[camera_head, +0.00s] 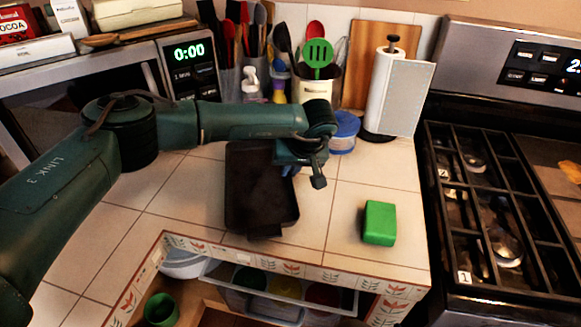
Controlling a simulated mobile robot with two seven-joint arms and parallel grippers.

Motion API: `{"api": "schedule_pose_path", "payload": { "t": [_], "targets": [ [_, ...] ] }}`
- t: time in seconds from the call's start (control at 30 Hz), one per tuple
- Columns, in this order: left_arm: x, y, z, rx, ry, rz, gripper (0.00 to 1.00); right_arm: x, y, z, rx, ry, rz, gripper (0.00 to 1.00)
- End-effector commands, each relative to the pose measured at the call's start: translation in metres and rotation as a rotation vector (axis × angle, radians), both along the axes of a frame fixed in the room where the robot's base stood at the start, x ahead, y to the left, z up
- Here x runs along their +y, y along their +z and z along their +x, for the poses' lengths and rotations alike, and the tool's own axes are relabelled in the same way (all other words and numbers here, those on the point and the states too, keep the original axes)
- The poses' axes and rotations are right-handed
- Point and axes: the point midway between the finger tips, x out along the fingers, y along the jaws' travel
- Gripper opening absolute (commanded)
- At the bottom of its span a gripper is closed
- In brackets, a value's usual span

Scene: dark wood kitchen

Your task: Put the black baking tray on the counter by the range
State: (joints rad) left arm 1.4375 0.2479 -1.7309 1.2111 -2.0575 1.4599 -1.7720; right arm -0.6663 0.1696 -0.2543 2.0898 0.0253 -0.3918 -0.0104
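The black baking tray (259,200) lies on the tiled counter (337,206), left of the range (497,210). Its near end reaches close to the counter's front edge. My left arm comes in from the left, and my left gripper (310,176) is at the tray's far right corner, pointing down. I cannot tell whether its fingers touch the tray rim or are shut. The arm hides part of the tray's far end. My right gripper is not in view.
A green block (379,222) sits on the counter between tray and range. Behind are a paper towel roll (388,92), a blue-lidded container (345,130), utensil holders (318,88) and a microwave (190,65). An open drawer (290,300) is below the front edge.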

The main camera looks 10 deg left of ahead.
Motion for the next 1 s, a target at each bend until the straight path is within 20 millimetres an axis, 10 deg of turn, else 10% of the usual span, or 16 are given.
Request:
{"api": "schedule_pose_path", "payload": {
  "t": [0.5,1.0],
  "targets": [
    [-0.002,0.007,-0.001,-0.001,-0.001,-0.001,0.24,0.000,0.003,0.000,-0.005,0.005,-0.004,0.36],
    [-0.032,0.093,-0.029,-0.003,-0.002,0.000,0.24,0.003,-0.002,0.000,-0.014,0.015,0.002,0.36]
  ]
}}
